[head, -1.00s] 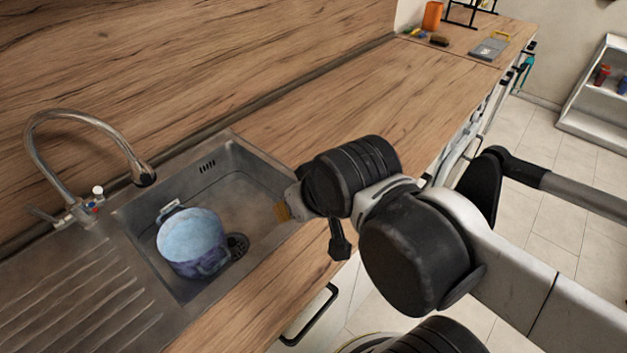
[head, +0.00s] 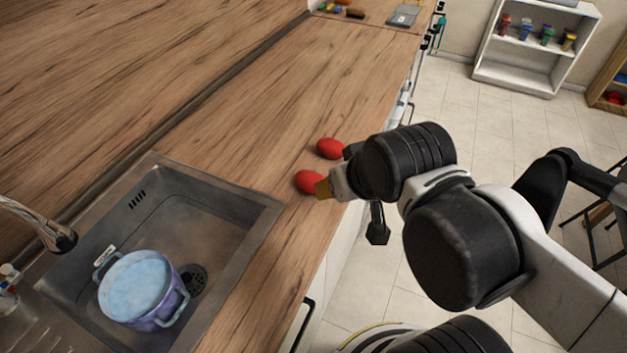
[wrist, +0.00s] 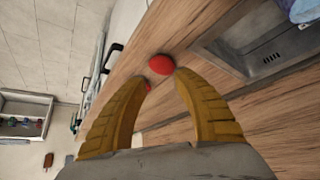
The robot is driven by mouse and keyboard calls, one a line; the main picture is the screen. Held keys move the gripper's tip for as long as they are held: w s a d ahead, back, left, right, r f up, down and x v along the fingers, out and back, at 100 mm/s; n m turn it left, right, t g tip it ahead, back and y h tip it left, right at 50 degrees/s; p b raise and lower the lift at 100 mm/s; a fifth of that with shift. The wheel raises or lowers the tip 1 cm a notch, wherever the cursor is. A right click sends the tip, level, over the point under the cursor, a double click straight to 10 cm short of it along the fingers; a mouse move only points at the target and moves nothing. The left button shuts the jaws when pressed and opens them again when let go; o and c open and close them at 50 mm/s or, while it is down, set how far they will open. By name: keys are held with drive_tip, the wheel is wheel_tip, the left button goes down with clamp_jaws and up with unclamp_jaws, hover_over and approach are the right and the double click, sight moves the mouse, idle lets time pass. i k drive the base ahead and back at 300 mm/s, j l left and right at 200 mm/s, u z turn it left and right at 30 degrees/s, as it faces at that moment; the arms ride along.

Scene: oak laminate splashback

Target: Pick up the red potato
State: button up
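Two red potatoes lie on the wooden counter to the right of the sink in the head view. One red potato (head: 309,182) is nearer the sink, and the other red potato (head: 330,148) lies farther along the counter. My gripper (head: 323,188) is beside the nearer one in that view, its yellow finger overlapping its edge. In the wrist view my gripper (wrist: 163,76) has its fingers apart with nothing held. One potato (wrist: 161,64) shows beyond the fingertips. The second (wrist: 148,87) is mostly hidden behind the left finger.
The sink (head: 225,205) holds a blue pot (head: 138,290). The counter beyond the potatoes is clear up to a grey item (head: 403,15) at the far end. A white shelf (head: 535,60) stands across the tiled floor. The counter's front edge is close to my arm.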

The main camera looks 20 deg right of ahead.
sight(304, 179)
drive_tip(key=k+l+z, duration=0.1)
drive_tip(key=z, duration=0.3)
drive_tip(key=l+z, duration=0.35)
drive_tip(key=k+j, duration=0.1)
drive_tip(key=j, duration=0.15)
drive_tip(key=i+l, duration=0.1)
drive_tip(key=l, duration=0.15)
